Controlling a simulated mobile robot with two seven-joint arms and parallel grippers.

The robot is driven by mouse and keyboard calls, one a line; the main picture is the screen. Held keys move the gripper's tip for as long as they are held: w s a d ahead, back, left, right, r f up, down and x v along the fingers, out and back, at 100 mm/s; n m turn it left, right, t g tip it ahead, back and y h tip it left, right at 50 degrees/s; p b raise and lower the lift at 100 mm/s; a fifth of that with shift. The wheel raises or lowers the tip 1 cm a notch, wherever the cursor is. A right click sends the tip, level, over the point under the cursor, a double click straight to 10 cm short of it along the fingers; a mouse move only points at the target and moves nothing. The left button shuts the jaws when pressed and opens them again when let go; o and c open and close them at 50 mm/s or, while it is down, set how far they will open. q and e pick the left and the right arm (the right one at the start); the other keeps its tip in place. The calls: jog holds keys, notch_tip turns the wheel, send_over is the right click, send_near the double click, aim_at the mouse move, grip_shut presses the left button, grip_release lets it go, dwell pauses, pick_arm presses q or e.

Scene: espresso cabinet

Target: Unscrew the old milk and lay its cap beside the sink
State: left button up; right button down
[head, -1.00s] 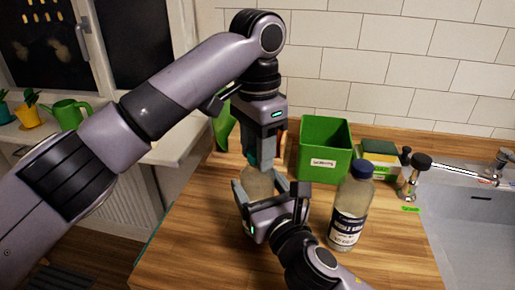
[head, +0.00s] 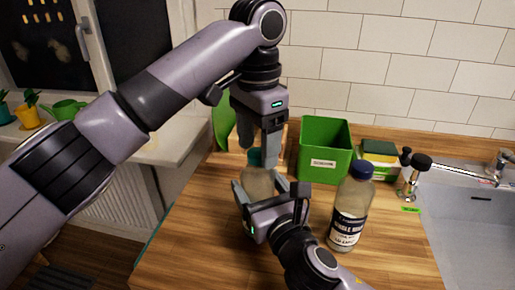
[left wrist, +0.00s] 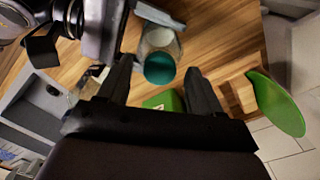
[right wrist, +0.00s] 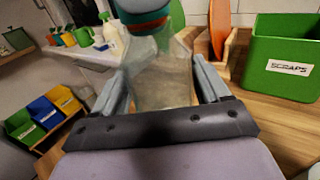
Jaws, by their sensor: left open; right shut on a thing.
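A clear, cloudy milk bottle (head: 257,184) with a teal cap (head: 255,158) stands upright on the wooden counter. My right gripper (head: 270,192) is shut around its body; the bottle also fills the right wrist view (right wrist: 160,82). My left gripper (head: 258,138) is open above the bottle, its fingers on either side of the cap and apart from it. In the left wrist view the cap (left wrist: 160,68) shows between the spread fingers, on the bottle's top. The sink (head: 475,225) is at the right. Any label on the held bottle is hidden.
A second bottle (head: 349,212) with a dark blue cap stands close right of my right gripper. A green scraps bin (head: 325,155) is behind. The front counter is clear.

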pick_arm(q)
notch_tip(320, 180, up, 2)
jog(key=shift+r, duration=0.45)
jog(key=shift+c, duration=0.6)
jog(key=m, duration=0.2)
jog(key=r+m, duration=0.1)
jog(key=m, duration=0.3)
jog(key=shift+r+m, duration=0.35)
jog(key=shift+m, duration=0.05)
jog(key=m, duration=0.2)
jog(key=r+m, duration=0.1)
jog(key=m, duration=0.3)
jog(key=shift+r, duration=0.3)
jog(key=shift+f+m, duration=0.4)
jog(key=shift+f, duration=3.55)
